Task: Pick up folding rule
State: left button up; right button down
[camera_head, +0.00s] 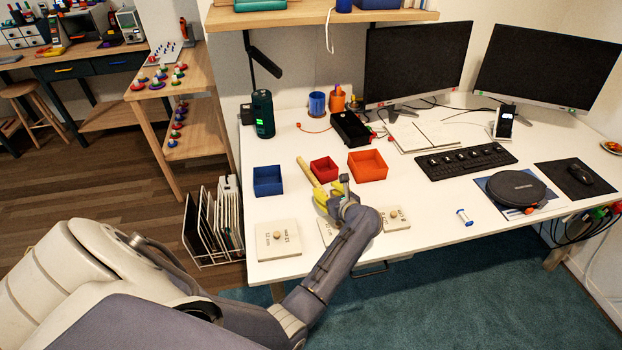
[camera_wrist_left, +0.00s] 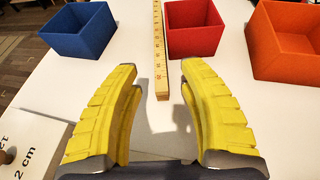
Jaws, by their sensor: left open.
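The folding rule (camera_head: 308,171) is a narrow yellow-tan stick with markings. It lies on the white desk between the blue box and the small red box. In the left wrist view the folding rule (camera_wrist_left: 160,55) runs away from me, its near end just ahead of the gap between my fingers. My left gripper (camera_head: 328,193) has yellow fingers and is over the desk at the near end of the rule. In the left wrist view my left gripper (camera_wrist_left: 162,105) is open, with nothing between its fingers. My right gripper is not in view.
A blue box (camera_head: 267,181), a red box (camera_head: 324,169) and an orange box (camera_head: 368,165) stand in a row on the desk. The red box is close beside the rule. Marked square boards, one a white board (camera_head: 278,240), lie near the front edge. A keyboard (camera_head: 466,161) lies right.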

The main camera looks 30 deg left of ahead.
aim_at(319, 186)
pick_arm(q)
jog(key=shift+x, duration=3.15)
grip_shut()
